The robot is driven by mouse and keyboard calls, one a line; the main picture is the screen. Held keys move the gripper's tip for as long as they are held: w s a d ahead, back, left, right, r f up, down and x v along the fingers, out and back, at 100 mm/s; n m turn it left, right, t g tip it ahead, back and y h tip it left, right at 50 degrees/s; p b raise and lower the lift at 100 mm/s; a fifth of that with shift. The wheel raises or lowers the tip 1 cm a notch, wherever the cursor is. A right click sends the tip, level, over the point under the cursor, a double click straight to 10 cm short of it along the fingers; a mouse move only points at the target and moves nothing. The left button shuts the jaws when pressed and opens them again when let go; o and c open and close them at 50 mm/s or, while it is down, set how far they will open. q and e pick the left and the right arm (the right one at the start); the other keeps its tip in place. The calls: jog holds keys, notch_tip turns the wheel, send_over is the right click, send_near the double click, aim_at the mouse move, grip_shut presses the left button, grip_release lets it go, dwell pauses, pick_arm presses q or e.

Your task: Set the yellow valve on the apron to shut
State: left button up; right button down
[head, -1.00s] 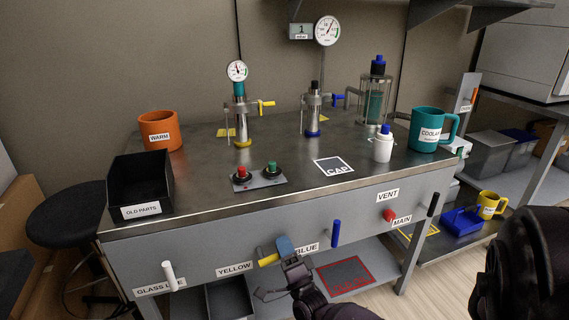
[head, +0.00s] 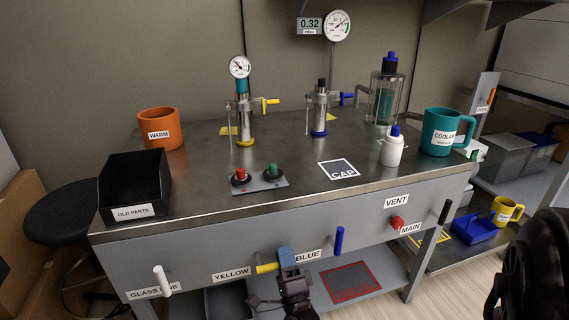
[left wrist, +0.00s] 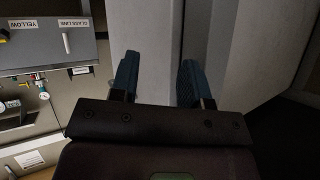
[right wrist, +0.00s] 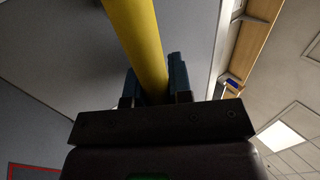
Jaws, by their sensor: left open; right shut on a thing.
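The yellow valve handle (head: 267,268) is on the grey front apron (head: 195,255), just right of the YELLOW label (head: 232,274). It lies nearly level, its free end toward the right. My right gripper (head: 287,258) is at that end, with blue fingers. In the right wrist view the yellow handle (right wrist: 135,35) runs between the fingers (right wrist: 155,85), and the gripper is shut on it. My left gripper (left wrist: 157,80) is open and empty in the left wrist view, away from the apron. The head view does not show it.
A blue handle (head: 339,240) stands upright close right of my right gripper. A white handle (head: 162,279) is to the left; a red knob (head: 396,223) and black handle (head: 445,211) are to the right. Bench-top yellow (head: 271,101) and blue (head: 347,95) levers sit further back. A display (head: 309,25) reads 0.32.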

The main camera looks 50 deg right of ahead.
pick_arm(q)
jog(key=shift+s, duration=0.1)
pick_arm(e)
jog(key=shift+a+f, duration=0.1)
jog(key=shift+f, duration=0.1)
jog(key=c, duration=1.3)
grip_release()
jog(key=shift+r, duration=0.1)
jog(key=shift+m, duration=0.3)
notch_tip(320, 180, up, 13)
jog(key=p, duration=0.5)
pick_arm(q)
jog(key=shift+s+r+g+p, duration=0.45)
jog(key=shift+r+g+p, duration=0.15)
jog(key=shift+g+p, duration=0.7)
pick_arm(e)
jog(key=shift+r, duration=3.5)
